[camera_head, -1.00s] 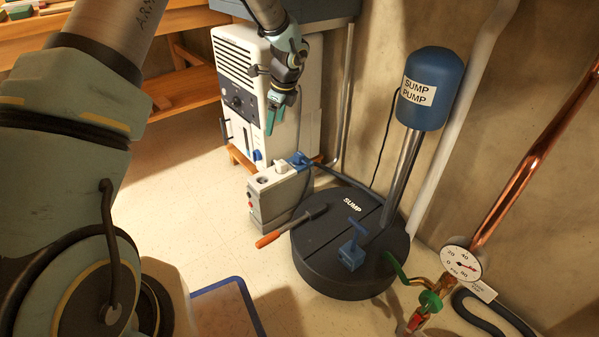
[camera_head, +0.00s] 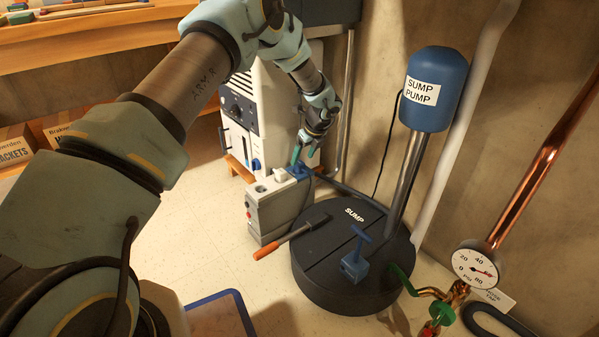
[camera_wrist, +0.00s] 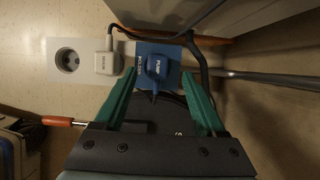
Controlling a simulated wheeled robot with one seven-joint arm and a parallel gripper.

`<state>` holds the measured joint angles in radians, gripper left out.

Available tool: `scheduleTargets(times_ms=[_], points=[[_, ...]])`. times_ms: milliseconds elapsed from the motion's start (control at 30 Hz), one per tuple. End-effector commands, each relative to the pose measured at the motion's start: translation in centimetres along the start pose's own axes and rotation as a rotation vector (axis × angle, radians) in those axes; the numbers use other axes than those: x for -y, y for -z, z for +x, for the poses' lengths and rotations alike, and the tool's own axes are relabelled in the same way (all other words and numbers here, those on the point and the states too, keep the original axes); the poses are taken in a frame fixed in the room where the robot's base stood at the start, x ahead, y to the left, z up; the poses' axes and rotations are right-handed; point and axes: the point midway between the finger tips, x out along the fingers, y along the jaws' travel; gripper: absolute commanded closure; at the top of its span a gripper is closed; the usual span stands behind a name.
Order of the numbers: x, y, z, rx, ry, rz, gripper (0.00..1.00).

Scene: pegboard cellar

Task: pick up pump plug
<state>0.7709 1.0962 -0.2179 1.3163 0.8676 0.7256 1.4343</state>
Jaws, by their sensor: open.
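The pump plug (camera_wrist: 154,66) is blue with a dark cord and sits in a blue socket plate (camera_wrist: 173,52), between my fingertips in the wrist view. In the head view the blue plug (camera_head: 299,171) is on top of a grey outlet box (camera_head: 262,213), partly hidden by my gripper. My gripper (camera_head: 305,154) points down just above it. Its green fingers are open on either side of the plug (camera_wrist: 158,73), with gaps showing; I cannot tell whether they are at its depth.
A white plug (camera_wrist: 106,62) sits close beside the blue one, then an empty socket (camera_wrist: 68,60). A white appliance (camera_head: 240,110) stands behind. The sump pump (camera_head: 430,90) rises at right.

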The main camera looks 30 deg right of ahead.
Motion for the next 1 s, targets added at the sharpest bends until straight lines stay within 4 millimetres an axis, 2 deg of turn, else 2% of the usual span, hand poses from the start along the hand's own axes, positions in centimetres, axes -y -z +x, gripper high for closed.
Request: scheduleTargets(times_ms=[33,233,533,1000], points=[[-0.2,0.1,1.2,-0.001,-0.002,-0.001,0.28],[-0.3,0.0,3.9,-0.001,-0.001,-0.001,0.28],[-0.3,-0.2,4.2,-0.001,-0.001,0.001,0.29],[-0.3,-0.2,4.2,-0.001,-0.001,0.000,0.81]])
